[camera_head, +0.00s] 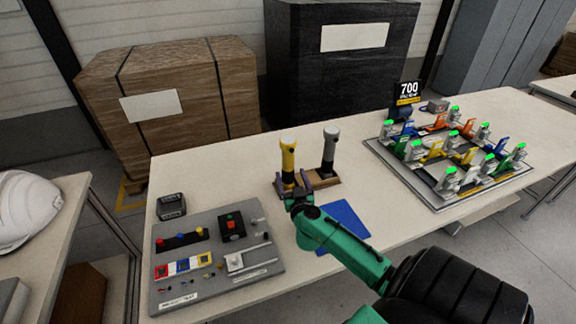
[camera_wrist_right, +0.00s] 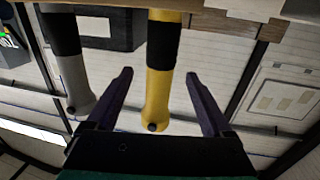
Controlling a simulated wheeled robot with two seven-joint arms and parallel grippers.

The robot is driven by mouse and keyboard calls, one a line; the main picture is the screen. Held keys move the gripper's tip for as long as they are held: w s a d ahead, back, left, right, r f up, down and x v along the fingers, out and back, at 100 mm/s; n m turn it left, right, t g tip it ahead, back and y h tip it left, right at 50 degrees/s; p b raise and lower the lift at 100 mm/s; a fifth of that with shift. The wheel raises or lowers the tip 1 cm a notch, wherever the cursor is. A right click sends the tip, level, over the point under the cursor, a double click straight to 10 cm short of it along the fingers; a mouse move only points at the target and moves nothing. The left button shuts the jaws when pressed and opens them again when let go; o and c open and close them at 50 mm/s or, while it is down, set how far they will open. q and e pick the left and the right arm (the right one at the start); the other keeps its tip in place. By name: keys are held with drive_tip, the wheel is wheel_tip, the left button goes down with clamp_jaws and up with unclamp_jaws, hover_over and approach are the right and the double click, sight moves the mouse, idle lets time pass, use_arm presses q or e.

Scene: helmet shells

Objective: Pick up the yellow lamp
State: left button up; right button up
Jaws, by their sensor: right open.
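The yellow lamp (camera_head: 288,160) stands upright in a wooden holder (camera_head: 325,187) on the table, with a black band and a pale top. A grey lamp (camera_head: 329,150) of the same shape stands just to its right. My right gripper (camera_head: 298,182) is at the lower part of the yellow lamp in the head view and hides part of the holder. In the right wrist view the yellow lamp (camera_wrist_right: 158,90) lies between the two open fingers of my right gripper (camera_wrist_right: 158,90), with gaps on both sides. The grey lamp (camera_wrist_right: 70,75) is outside the left finger. My left gripper is not in view.
A blue mat (camera_head: 345,220) lies beside my right arm. A grey parts board (camera_head: 215,290) is at the left, with a dark box (camera_head: 171,206) behind it. A fixture board with clamps (camera_head: 440,203) fills the right. A white helmet (camera_head: 25,210) rests on another table.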

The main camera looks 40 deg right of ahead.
sight(289, 171)
drive_tip(key=x, duration=0.3)
drive_tip(key=shift+r, duration=0.1)
drive_tip(key=shift+w+d, duration=0.15)
drive_tip(key=shift+w, duration=0.2)
clamp_jaws()
